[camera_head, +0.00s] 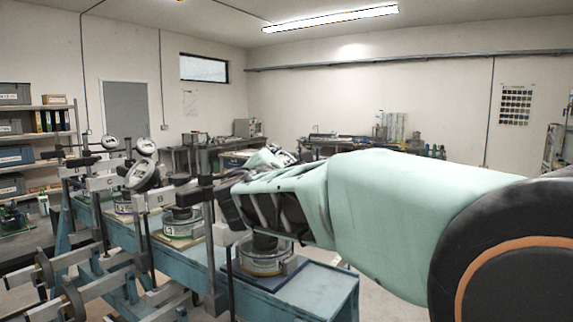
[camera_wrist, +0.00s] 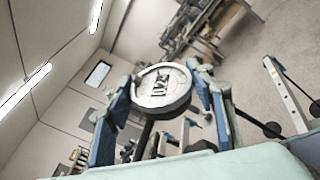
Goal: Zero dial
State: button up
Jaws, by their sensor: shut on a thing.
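In the wrist view a round, pale dial (camera_wrist: 165,84) with a dark marking on its face sits between the two blue fingers of my gripper (camera_wrist: 163,76). The fingers are closed against its rim from both sides. The dial's face is tilted in this view, and its small marks are too blurred to read. In the head view my arm reaches in from the right toward the near end of the bench, and it hides the held dial.
Other dials stand to the left in the head view, including a near one (camera_head: 140,175) and a far one (camera_head: 110,142). Lever frames with grey bars crowd the blue bench (camera_head: 325,292). A labelled round weight (camera_head: 265,262) stands below my arm. Shelves (camera_head: 38,148) line the left wall.

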jog(key=c, duration=0.3)
jog(key=shift+c, duration=0.2)
jog(key=shift+r+p, duration=0.1)
jog(key=shift+p, duration=0.2)
